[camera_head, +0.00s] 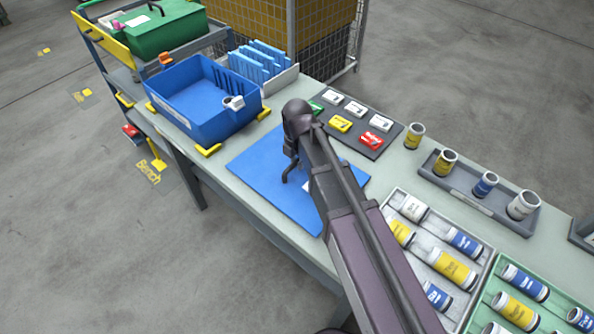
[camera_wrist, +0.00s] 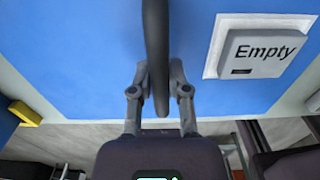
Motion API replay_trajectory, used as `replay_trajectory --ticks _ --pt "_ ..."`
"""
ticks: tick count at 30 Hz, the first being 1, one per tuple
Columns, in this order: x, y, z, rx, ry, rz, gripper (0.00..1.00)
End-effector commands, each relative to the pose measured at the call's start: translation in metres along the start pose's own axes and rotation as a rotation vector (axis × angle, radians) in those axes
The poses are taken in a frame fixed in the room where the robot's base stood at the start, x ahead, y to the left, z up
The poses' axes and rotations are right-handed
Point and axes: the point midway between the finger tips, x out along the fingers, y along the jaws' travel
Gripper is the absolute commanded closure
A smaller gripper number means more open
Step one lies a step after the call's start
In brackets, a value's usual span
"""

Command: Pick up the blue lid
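The blue lid (camera_head: 258,166) is a flat blue panel on the bench, right of the blue bin. It fills much of the wrist view (camera_wrist: 90,60). A dark handle bar (camera_wrist: 156,40) runs down the middle of that view, between my fingers. My gripper (camera_head: 291,165) is over the lid. In the wrist view my gripper's fingers (camera_wrist: 159,72) lean inward and appear to press the handle from both sides. A white tag marked "Empty" (camera_wrist: 262,52) is on the blue surface. My arm hides the lid's right part in the head view.
The blue bin (camera_head: 190,115) with yellow corners stands left of the lid, with blue dividers (camera_head: 262,60) behind it. A dark board with small boxes (camera_head: 357,124) lies behind the lid. Trays of bottles (camera_head: 437,260) are to the right. A green case (camera_head: 150,32) sits on a cart.

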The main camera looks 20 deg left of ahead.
Motion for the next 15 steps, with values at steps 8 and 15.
replay_trajectory --ticks 8,15 --pt "0.0001 -0.0001 -0.0003 0.0 0.0 0.0 1.0" --pt "-0.0013 -0.0001 -0.0004 0.0 0.0 0.0 1.0"
